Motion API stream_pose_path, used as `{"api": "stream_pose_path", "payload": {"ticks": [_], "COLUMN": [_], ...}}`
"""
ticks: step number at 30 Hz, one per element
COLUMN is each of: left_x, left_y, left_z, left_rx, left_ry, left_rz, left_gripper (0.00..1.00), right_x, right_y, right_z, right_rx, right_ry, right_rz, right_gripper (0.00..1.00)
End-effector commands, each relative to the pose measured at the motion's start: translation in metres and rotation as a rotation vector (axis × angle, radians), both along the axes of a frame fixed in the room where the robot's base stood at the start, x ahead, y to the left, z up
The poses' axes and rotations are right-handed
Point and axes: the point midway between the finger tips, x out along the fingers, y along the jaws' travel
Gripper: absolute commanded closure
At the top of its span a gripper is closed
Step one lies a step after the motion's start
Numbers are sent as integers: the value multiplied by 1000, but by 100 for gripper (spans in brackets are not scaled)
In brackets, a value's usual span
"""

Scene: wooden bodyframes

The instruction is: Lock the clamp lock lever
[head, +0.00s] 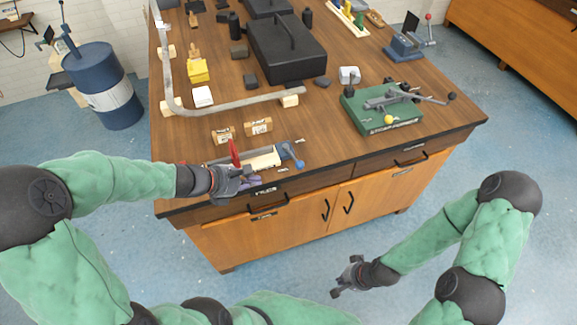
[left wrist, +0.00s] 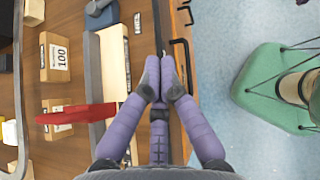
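A clamp (head: 262,160) with a cream block and grey base lies near the front edge of the workbench. A red lever (head: 235,152) stands up at its left end, and a blue ball-ended handle (head: 295,158) is at its right end. I cannot tell for sure which is the lock lever. The red lever (left wrist: 75,114) also shows in the left wrist view, left of my fingers. My left gripper (head: 257,181) is in front of the clamp; its fingertips (left wrist: 160,75) meet with nothing visible between them. My right gripper (head: 343,276) is open and empty, low in front of the cabinet.
Small wooden blocks (head: 258,126) stand behind the clamp, with a curved grey rail (head: 235,106) beyond. A green-based fixture (head: 375,115) stands to the right. A black case (head: 287,50) is at the back. Drawer handles (head: 268,204) stick out below the bench edge.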

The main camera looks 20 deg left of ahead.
Motion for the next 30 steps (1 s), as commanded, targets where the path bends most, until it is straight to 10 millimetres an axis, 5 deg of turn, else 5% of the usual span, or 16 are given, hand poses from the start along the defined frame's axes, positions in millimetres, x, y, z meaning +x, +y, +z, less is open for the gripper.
{"api": "stream_pose_path", "payload": {"ticks": [14, 30], "left_x": [2, 51], "left_y": [-1, -47], "left_z": [0, -58], "left_rx": [-9, -9], "left_ry": [-3, -2], "left_rz": [8, 4], "left_gripper": [100, 100], "right_x": [0, 0], "right_y": [0, 0], "right_z": [-1, -40], "right_rx": [0, 0], "right_ry": [0, 0], "right_rz": [0, 0], "right_gripper": [100, 100]}}
